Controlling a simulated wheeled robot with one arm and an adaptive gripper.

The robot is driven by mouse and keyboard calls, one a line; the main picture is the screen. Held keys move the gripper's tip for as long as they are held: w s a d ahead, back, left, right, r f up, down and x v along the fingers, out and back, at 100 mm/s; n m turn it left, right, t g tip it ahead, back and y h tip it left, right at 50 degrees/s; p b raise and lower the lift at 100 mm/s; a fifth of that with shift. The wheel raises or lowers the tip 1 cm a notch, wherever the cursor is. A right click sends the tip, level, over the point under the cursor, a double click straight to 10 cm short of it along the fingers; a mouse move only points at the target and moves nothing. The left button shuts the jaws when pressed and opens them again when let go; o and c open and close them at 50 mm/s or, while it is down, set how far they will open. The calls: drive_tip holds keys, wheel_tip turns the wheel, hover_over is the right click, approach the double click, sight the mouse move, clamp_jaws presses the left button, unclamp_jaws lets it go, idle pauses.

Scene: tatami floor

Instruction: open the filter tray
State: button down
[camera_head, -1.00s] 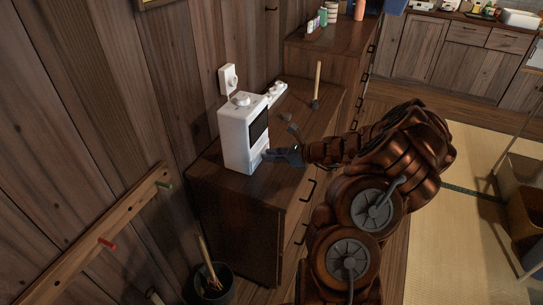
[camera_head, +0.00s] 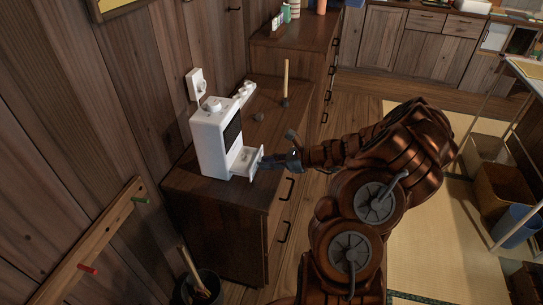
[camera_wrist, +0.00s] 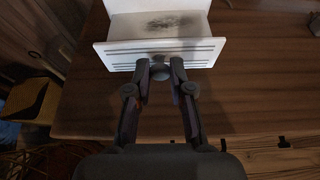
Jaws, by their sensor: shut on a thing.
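The white machine (camera_head: 212,143) stands upright on a dark wooden cabinet against the wall. Its filter tray (camera_head: 245,160) is pulled out from the lower front, toward my arm. In the wrist view the tray (camera_wrist: 112,50) shows a slotted white front and a dark grey patch of dirt inside. My gripper (camera_head: 268,162) is at the tray's front. In the wrist view my gripper (camera_wrist: 160,70) is shut on the small round knob (camera_wrist: 160,72) in the middle of the tray front. The fingers partly hide the knob.
The cabinet top (camera_head: 190,183) is bare in front of the machine. A plunger-like stick (camera_head: 285,85) stands behind it. A peg rail (camera_head: 100,250) is on the wall at left, above a dark bin (camera_head: 200,290). Tatami floor (camera_head: 430,240) lies open at right.

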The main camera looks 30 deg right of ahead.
drive_tip(key=shift+s+d, duration=0.2)
drive_tip(key=c, duration=1)
unclamp_jaws()
drive_tip(key=shift+s, duration=0.1)
drive_tip(key=v, duration=1.2)
